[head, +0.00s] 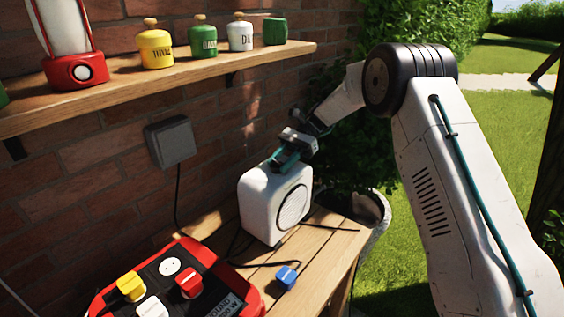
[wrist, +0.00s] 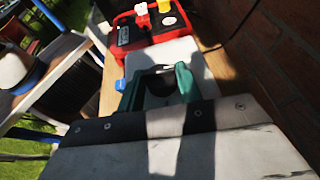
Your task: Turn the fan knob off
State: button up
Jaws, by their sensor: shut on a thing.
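A white box-shaped fan (head: 262,205) with a round grille stands on the wooden table, and its white top shows in the wrist view (wrist: 180,52). My gripper (head: 287,162) is over the fan's top, pointing down, and its teal fingers (wrist: 160,85) are at that top. The gripper is shut on the fan knob, which the fingers mostly hide; only something dark shows between them. I cannot tell which way the knob is turned.
A red panel (head: 255,300) with yellow, red and white knobs lies at the table's near left. A blue block (head: 286,278) lies by the table edge. A shelf (head: 200,68) with a lantern and several jars runs along the brick wall. A potted bush stands behind the fan.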

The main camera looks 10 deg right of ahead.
jog(key=shift+a+n+g+h, duration=0.1)
jog(key=shift+n+g+h, duration=0.2)
jog(key=shift+n, duration=0.1)
jog(key=o, duration=1)
jog(key=v, duration=0.7)
jog(key=shift+w+d+r, duration=0.15)
jog(key=shift+w+d, duration=0.1)
